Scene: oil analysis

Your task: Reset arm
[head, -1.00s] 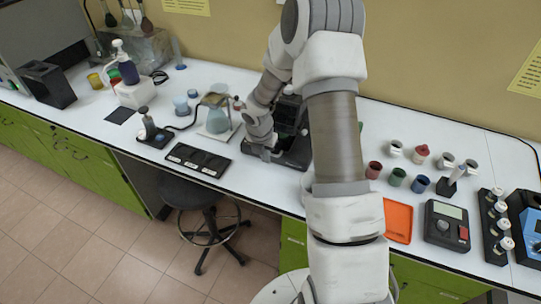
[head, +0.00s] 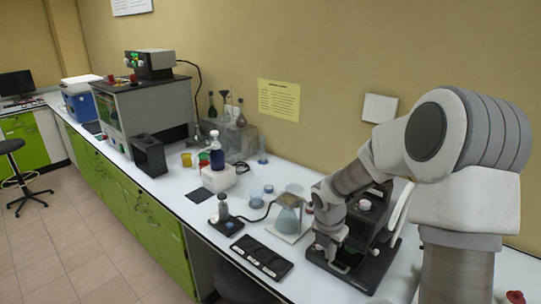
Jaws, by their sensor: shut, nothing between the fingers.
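My arm comes in from the right and bends down at its elbow toward the bench. My gripper (head: 324,252) is at the arm's lower end, low at the left side of a black microscope-like device (head: 381,262). It is shut with nothing held. The fingertips are small and partly lost against the dark device, so I cannot tell whether they touch it. My arm hides part of the device and the bench to its right.
A flask on a stand (head: 288,220) is close left of my gripper. A black slotted tray (head: 261,258) lies at the front edge. A wall is behind.

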